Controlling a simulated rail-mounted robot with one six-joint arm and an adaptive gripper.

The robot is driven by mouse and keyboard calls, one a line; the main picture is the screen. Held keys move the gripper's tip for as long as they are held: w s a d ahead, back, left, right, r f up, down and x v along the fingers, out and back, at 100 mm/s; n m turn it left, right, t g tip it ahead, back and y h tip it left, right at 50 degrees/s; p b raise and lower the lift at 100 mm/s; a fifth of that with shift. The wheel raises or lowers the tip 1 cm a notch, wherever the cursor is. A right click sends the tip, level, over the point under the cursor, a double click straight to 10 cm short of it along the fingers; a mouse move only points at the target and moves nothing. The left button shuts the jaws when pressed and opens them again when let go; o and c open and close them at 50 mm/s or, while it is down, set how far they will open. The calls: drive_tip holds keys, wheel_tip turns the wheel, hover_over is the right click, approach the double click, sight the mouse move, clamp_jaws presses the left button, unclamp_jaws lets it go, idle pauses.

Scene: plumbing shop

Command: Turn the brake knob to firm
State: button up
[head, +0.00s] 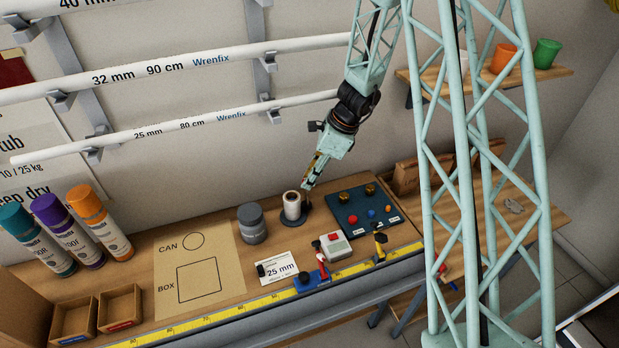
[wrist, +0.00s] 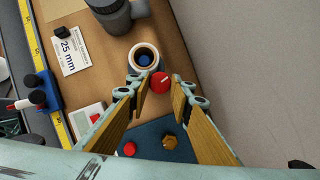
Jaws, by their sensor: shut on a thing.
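The red brake knob (wrist: 160,84) has a pale mark on its top. It sits beside the spool (wrist: 144,57), on the spool stand's side. The knob is hidden there behind the fingers. No firm or soft marking is readable in either view.
A blue board (head: 350,225) with brass, red and blue pieces lies right of the spool. A grey can (head: 252,224) stands to the left. A white box with a red button (head: 335,246), a 25 mm card (head: 278,267) and a yellow ruler (head: 220,314) lie nearer the front.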

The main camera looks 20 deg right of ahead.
drive_tip(key=o, duration=0.8)
drive_tip(key=shift+s+d+r, duration=0.1)
drive_tip(key=shift+d+r, duration=0.25)
drive_tip(key=shift+r, duration=0.2)
drive_tip(key=s+d, duration=0.4)
drive_tip(key=d, duration=0.7)
drive_tip(key=shift+s, duration=0.25)
drive_tip(key=shift+a, duration=0.1)
